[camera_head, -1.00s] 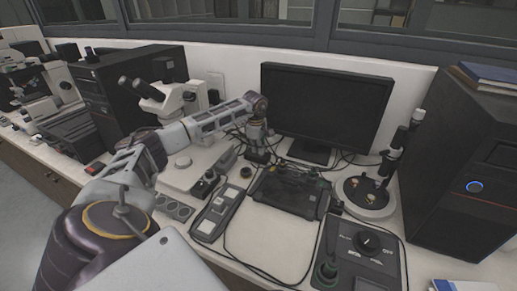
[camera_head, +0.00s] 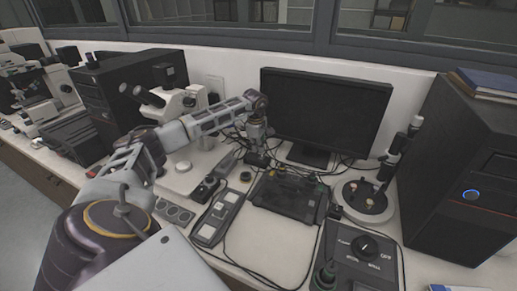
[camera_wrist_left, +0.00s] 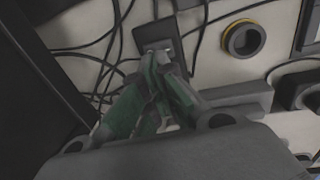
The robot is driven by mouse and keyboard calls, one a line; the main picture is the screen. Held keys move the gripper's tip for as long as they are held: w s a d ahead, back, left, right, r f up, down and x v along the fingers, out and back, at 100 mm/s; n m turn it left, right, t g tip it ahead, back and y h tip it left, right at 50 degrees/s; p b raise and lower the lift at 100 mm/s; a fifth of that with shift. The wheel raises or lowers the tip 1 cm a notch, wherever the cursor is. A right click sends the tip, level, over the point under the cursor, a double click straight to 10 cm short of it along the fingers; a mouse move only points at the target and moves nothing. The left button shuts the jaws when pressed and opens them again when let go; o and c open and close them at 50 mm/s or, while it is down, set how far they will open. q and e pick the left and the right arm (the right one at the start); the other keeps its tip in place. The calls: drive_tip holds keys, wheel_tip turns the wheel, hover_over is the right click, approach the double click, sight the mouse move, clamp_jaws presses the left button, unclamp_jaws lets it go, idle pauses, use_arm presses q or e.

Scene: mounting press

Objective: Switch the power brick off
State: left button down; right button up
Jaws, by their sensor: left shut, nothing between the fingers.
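The power brick (camera_wrist_left: 157,33) is a small dark box lying among black cables, seen at the top middle of the left wrist view. A paler spot, perhaps its switch, shows near its lower end at my fingertips. My left gripper (camera_wrist_left: 158,62) is shut and empty, its greenish fingers together over that end. Whether they touch it, and the switch's position, I cannot tell. In the head view my left gripper (camera_head: 258,158) points down at the bench in front of the monitor, and the brick is mostly hidden there. My right gripper is not in view.
The monitor (camera_head: 325,110) stands just behind my left gripper. A black tray-like device (camera_head: 290,195) lies in front. A white microscope (camera_head: 175,100) is left, and a round stand (camera_head: 365,200) is right. Loose cables run around the gripper. A yellow-ringed part (camera_wrist_left: 243,38) lies right of the brick.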

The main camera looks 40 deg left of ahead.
use_arm(q)
drive_tip(key=shift+r, duration=0.45)
drive_tip(key=shift+w+a+r, duration=0.1)
drive_tip(key=shift+w+r, duration=0.05)
drive_tip(key=shift+r, duration=0.5)
drive_tip(key=shift+w+r, duration=0.1)
drive_tip(key=shift+r, duration=0.5)
wheel_tip(320, 180, up, 8)
drive_tip(key=shift+w+a+f, duration=0.15)
drive_tip(key=shift+w, duration=0.15)
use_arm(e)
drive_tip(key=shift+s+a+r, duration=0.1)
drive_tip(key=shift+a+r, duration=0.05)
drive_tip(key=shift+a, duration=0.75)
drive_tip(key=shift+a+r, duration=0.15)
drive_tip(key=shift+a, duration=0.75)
use_arm(q)
wheel_tip(320, 180, up, 10)
drive_tip(key=p, duration=1)
hover_over(259, 157)
drive_tip(key=w, duration=0.1)
drive_tip(key=shift+a, duration=0.45)
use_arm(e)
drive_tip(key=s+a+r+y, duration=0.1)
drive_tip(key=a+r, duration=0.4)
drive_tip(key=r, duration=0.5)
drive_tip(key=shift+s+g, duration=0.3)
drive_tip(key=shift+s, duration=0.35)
